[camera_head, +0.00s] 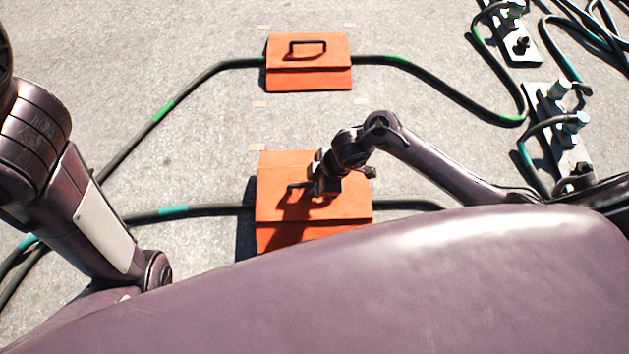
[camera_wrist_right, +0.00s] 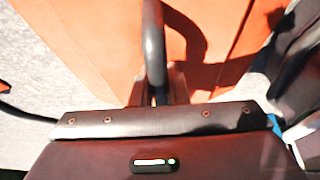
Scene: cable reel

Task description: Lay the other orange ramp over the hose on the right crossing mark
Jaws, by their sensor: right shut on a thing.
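The near orange ramp (camera_head: 280,238) lies across the teal-marked hose (camera_head: 190,210), which shows on both sides of it. Its dark bar handle (camera_head: 296,187) also shows in the right wrist view (camera_wrist_right: 153,45). My right gripper (camera_head: 314,189) is shut on this handle, its fingers (camera_wrist_right: 158,88) around the bar. A dark shadow lies along the ramp's left side; I cannot tell whether the ramp touches the ground. The first orange ramp (camera_head: 310,78) sits over the green-marked hose (camera_head: 163,110) farther away, its handle free. My left gripper is out of view.
Pale orange marks (camera_head: 257,146) dot the grey ground (camera_head: 180,40). Metal plates with hose fittings (camera_head: 560,125) stand at the right, with more hoses (camera_head: 595,30) at the top right. The ground between the two ramps is clear.

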